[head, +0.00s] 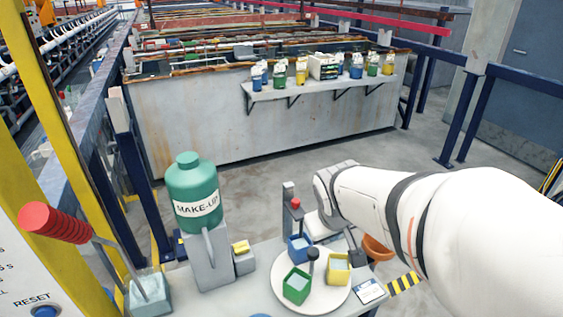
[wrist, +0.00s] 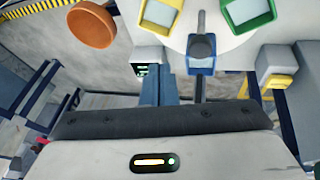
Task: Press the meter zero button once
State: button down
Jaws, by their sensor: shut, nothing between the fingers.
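A small white box with a dark display and green marks, which looks like the meter (wrist: 148,62), stands beside the blue cup in the wrist view. I cannot make out its zero button. My gripper (wrist: 165,80) is shut and empty, its fingers close to the right side of that box in the wrist view. I cannot tell whether they touch it. In the head view my white arm reaches in from the right and ends over the back of the bench; the fingertips are not clear there.
A blue cup (head: 298,248), green cup (head: 296,287) and yellow cup (head: 338,269) sit on a round white plate (head: 325,298) around a dark knob. A grey post with a red part (head: 295,203) stands behind. A green MAKE-UP bottle (head: 194,190) and orange bowl (head: 378,249) flank them.

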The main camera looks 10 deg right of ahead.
jog(key=w+d+r+n+t+p, duration=0.45)
jog(key=w+d+p, duration=0.3)
jog(key=w, duration=0.55)
jog(key=shift+w+a+f+n+y+p, duration=0.35)
jog(key=shift+w+n+y+p, duration=0.25)
jog(key=shift+n+y+p, duration=0.5)
jog(key=shift+w+a+f+n+y+p, duration=0.4)
jog(key=shift+n+y, duration=0.45)
jog(key=shift+n, duration=0.6)
jog(key=shift+w+a+f+n+y+p, duration=0.15)
jog(key=shift+w+f+n+y+p, duration=0.15)
jog(key=shift+w+n+y+p, duration=0.8)
jog(key=shift+s, duration=0.4)
jog(key=shift+f+b, duration=0.1)
jog(key=shift+b, duration=0.25)
notch_tip(320, 180, down, 8)
jog(key=b, duration=0.8)
jog(key=shift+r, duration=0.2)
jog(key=shift+f+b, duration=0.4)
jog(key=shift+f, duration=0.05)
jog(key=shift+f, duration=0.15)
jog(key=shift+f, duration=0.3)
